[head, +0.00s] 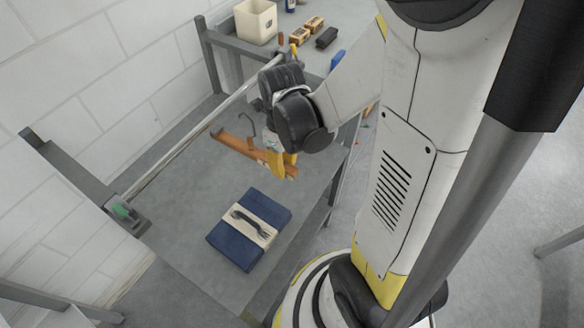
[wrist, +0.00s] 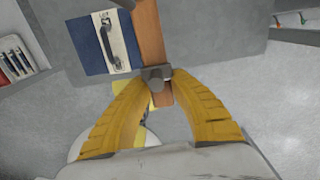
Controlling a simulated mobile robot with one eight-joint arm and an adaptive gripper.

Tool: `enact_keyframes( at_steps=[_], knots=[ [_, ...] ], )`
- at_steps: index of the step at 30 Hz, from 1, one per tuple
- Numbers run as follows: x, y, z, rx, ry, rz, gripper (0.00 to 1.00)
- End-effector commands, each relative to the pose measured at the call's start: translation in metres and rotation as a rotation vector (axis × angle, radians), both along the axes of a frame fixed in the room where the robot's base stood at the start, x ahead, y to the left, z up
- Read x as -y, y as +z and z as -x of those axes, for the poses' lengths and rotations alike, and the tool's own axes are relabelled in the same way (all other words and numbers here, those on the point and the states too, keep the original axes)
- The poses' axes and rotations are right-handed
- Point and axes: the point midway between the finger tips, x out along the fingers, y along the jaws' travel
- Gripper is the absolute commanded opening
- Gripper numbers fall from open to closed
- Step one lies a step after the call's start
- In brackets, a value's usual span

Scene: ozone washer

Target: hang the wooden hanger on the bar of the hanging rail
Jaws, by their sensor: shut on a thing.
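The hanging rail's bar (head: 185,142) slants along the wall side, left of and apart from the hanger.
A dark blue folded item with a pale band and dark handle (head: 223,242) lies on the table (head: 175,240), and shows in the wrist view (wrist: 88,52). A cream bin (head: 255,22), brushes (head: 314,24) and a dark block (head: 327,38) stand on the back surface.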

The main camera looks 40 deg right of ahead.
Motion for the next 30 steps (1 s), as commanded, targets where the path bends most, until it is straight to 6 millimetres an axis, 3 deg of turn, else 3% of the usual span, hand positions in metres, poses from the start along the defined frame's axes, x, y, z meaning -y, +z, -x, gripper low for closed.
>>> enact_keyframes(
  at_steps=[30],
  knots=[
    [-0.035,0.0,-0.084,0.0,0.003,0.0,0.0]
  ],
)
